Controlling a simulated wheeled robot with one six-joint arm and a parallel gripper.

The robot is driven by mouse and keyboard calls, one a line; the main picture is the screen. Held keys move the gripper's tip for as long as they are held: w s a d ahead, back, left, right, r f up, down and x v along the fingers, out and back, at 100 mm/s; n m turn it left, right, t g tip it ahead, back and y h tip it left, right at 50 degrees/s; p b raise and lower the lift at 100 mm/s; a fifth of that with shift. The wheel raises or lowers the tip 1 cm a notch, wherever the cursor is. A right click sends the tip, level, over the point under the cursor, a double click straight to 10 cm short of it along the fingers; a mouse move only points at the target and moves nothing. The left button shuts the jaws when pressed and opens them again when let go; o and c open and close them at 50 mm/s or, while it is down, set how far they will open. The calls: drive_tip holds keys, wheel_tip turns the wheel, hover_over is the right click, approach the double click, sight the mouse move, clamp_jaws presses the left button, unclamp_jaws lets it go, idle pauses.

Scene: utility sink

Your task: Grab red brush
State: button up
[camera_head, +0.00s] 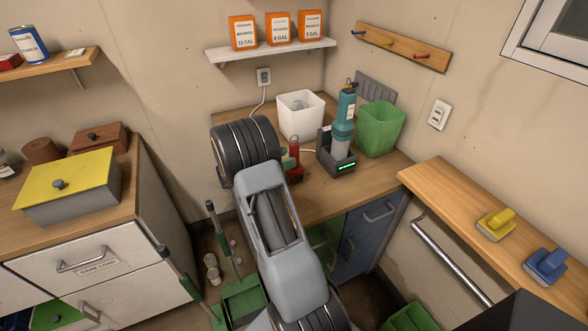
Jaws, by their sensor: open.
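A red object (295,164), likely the red brush, stands on the back wooden counter, left of the charger dock. My arm hides part of it, so its full shape is not clear. My gripper (287,157) is mostly hidden behind my own dark wrist joint. Small tan finger parts show right at the red object's left side and overlap it in this view. The jaws are open; I cannot tell whether they touch the red object or are around it.
A white bin (301,117), a teal bottle-shaped device (344,118) in a dark dock (337,162) and a green bin (380,130) stand close by. A yellow brush (496,224) and a blue brush (547,265) lie on the right counter (450,192).

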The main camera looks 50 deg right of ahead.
sight(294, 154)
drive_tip(key=shift+x, duration=1.7)
clamp_jaws()
